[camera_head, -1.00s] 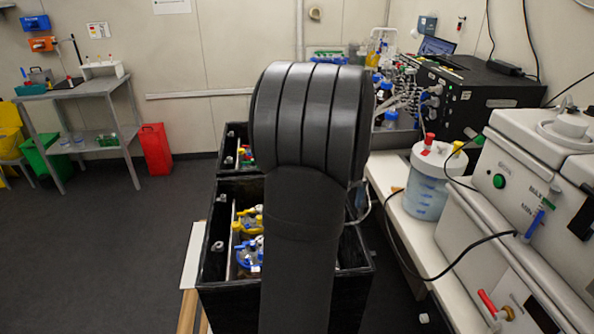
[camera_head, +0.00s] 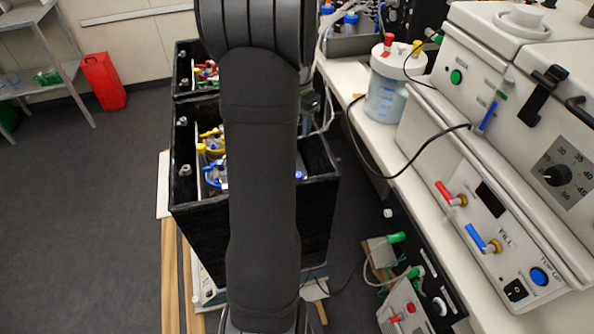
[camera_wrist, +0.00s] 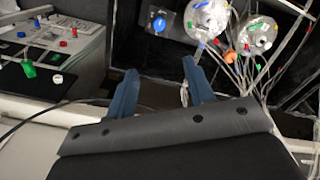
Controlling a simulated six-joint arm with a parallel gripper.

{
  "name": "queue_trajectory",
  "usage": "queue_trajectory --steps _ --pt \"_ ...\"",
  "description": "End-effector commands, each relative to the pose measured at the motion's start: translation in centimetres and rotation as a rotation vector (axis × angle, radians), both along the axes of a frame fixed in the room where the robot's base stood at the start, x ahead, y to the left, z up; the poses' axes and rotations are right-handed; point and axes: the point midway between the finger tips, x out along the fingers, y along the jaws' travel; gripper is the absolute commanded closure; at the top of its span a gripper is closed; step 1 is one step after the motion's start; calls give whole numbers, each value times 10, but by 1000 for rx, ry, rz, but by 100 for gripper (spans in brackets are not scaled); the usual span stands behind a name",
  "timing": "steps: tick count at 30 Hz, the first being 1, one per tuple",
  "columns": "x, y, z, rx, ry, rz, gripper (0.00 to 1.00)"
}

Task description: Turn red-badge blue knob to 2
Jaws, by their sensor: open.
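My gripper (camera_wrist: 159,66) is open in the wrist view, its two blue fingers apart with nothing between them. A blue knob (camera_wrist: 160,24) on a grey plate shows beyond the fingertips, inside a dark box, apart from the fingers. I cannot make out a red badge or number marks on it. In the head view my own arm hides the gripper and much of the black box (camera_head: 250,215). A blue round knob or button (camera_head: 538,276) sits on the white machine at the right; no red badge is legible there.
Vessels with coloured caps and tubing (camera_wrist: 207,17) crowd the box beside the knob. In the head view, a white machine (camera_head: 480,215) with red and blue levers stands on the right bench, near a clear jar (camera_head: 385,95). Grey floor (camera_head: 80,220) is open at left.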

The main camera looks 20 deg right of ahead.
Motion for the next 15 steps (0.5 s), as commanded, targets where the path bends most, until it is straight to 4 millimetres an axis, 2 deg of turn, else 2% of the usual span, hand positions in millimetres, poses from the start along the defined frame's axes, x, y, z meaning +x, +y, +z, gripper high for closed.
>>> queue_trajectory --steps 3,9,15 --pt "-1 1 -11 1 3 -235 52" --pt "-1 1 -25 0 1 -580 52" --pt "-1 1 -31 0 1 -747 52"
